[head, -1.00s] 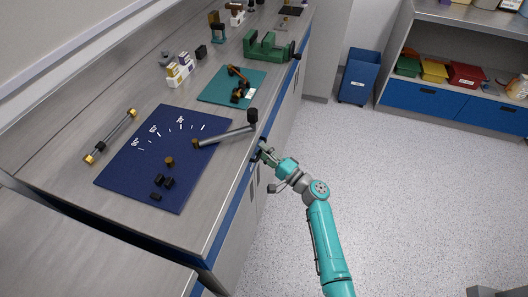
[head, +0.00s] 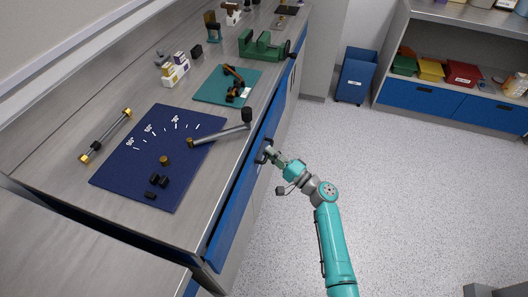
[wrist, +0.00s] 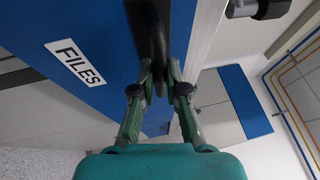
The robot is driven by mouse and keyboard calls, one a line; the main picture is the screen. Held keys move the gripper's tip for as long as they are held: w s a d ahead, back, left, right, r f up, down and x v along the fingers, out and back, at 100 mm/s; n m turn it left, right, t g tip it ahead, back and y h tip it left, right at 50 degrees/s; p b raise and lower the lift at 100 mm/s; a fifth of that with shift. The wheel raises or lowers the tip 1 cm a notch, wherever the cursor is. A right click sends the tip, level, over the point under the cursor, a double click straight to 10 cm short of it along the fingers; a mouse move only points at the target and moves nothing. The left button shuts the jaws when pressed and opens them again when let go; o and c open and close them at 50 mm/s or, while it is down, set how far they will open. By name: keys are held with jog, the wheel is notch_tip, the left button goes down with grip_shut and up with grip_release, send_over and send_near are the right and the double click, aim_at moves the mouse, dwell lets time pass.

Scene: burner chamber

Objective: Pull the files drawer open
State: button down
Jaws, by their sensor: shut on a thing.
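The files drawer (head: 238,209) is the blue-fronted drawer under the bench top, and it stands out a little past the bench edge in the head view. Its blue front with a white FILES label (wrist: 75,62) fills the upper left of the wrist view. My gripper (head: 267,152) is at the drawer front in the head view. In the wrist view my gripper (wrist: 158,80) is shut on the dark drawer handle (wrist: 150,30). The inside of the drawer is hidden.
A blue mat (head: 150,150) with a lever tool and small black parts lies on the bench above. A green vise (head: 265,46) stands farther back. A blue bin (head: 357,75) stands on the floor.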

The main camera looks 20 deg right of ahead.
jog(key=s+d, duration=0.8)
jog(key=d, duration=0.3)
jog(key=s+d, duration=0.8)
jog(key=d, duration=0.2)
jog(key=shift+d, duration=0.4)
jog(key=c, duration=1.2)
grip_release()
jog(key=v, duration=0.7)
jog(key=shift+s, duration=0.15)
jog(key=shift+d+f, duration=0.1)
jog(key=shift+d, duration=0.05)
